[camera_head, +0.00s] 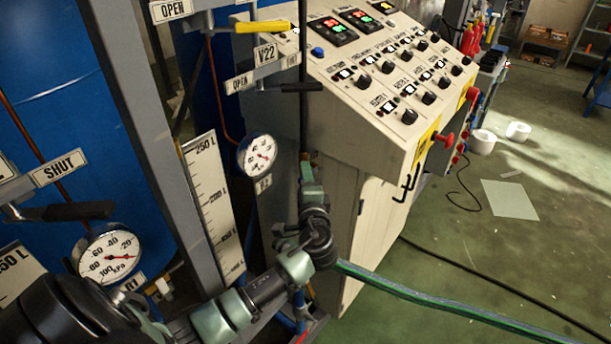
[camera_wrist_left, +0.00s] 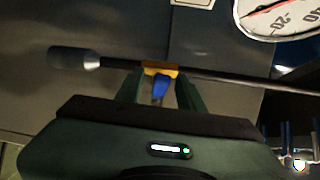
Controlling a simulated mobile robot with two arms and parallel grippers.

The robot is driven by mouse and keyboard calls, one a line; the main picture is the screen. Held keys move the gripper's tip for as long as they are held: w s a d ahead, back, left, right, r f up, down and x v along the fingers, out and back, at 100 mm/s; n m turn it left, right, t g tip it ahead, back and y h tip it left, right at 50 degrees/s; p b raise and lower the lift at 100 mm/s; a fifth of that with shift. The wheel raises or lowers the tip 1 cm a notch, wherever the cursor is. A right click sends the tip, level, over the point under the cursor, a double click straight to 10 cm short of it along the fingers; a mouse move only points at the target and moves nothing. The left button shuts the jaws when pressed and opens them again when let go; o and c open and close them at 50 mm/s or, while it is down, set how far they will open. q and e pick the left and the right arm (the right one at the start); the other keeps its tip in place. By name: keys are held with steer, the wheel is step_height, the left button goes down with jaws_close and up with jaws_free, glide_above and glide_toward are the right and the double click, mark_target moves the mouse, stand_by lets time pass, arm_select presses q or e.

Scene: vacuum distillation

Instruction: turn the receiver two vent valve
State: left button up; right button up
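In the head view a black-handled lever (camera_head: 290,88) at the V22 label (camera_head: 265,54) points right, between an OPEN plate (camera_head: 240,82) and another plate above right. The receiver two gauge (camera_head: 257,155) is below it, with an R2 tag. My right gripper is not in view.
A sloping control console (camera_head: 380,75) with knobs and displays stands right of the gripper. A yellow handle (camera_head: 262,27) is above the lever. The receiver one gauge (camera_head: 108,254) and its black lever (camera_head: 75,211) are at left. Open green floor (camera_head: 545,170) lies at right.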

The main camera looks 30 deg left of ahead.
arm_select(q)
jaws_close()
steer(key=shift+d+f, duration=0.1)
stand_by(1.3)
